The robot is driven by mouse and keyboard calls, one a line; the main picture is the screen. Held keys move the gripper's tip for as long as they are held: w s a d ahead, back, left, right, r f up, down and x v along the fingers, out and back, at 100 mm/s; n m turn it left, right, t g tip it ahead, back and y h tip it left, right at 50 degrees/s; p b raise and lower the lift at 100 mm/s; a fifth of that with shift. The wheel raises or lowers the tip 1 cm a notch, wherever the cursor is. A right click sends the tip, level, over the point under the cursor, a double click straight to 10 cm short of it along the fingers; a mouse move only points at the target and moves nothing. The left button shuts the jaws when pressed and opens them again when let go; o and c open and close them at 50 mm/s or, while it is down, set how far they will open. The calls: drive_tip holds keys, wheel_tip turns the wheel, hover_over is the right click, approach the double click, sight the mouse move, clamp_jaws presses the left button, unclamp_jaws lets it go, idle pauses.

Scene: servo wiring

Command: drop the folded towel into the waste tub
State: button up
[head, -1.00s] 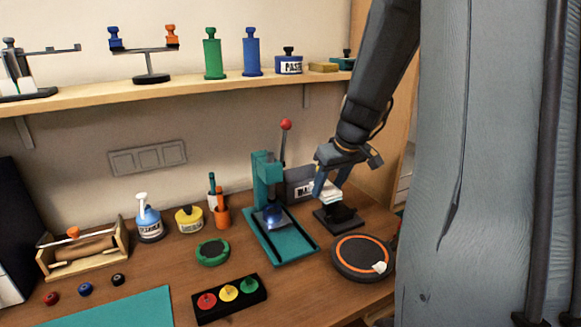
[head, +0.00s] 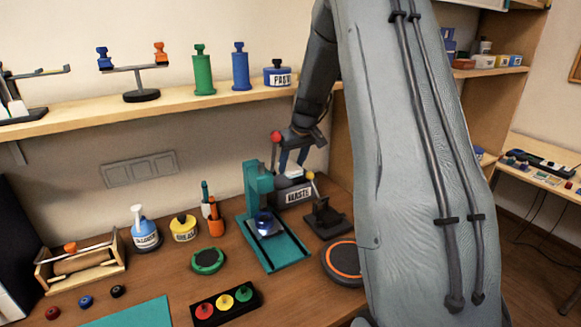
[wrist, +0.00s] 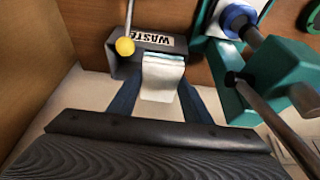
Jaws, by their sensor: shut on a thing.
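The waste tub (head: 296,195) is a dark grey box with a WASTE label, at the back of the bench right of the teal press. It also shows at the top of the wrist view (wrist: 118,62). My gripper (head: 292,166) points down just above the tub, its blue fingers (wrist: 163,78) shut on the white folded towel (wrist: 162,82). In the wrist view the towel overlaps the tub. Whether its lower end is inside or above the opening cannot be told. In the head view the towel is mostly hidden by the fingers.
The teal press (head: 258,215) with a red-knobbed lever stands close left of the tub. A black stand with a yellow-knobbed lever (head: 310,176) stands close in front. An orange-ringed disc (head: 343,260) is partly behind my arm. The shelf (head: 190,90) runs above.

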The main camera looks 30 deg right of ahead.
sight(291, 166)
drive_tip(key=shift+w, duration=0.65)
wheel_tip(291, 166, down, 3)
drive_tip(key=shift+f+p, duration=0.1)
drive_tip(key=shift+p, duration=1.05)
drive_tip(key=shift+f, duration=0.2)
drive_tip(key=shift+f+b, duration=0.5)
drive_tip(key=shift+f, duration=0.15)
drive_tip(key=o, duration=1)
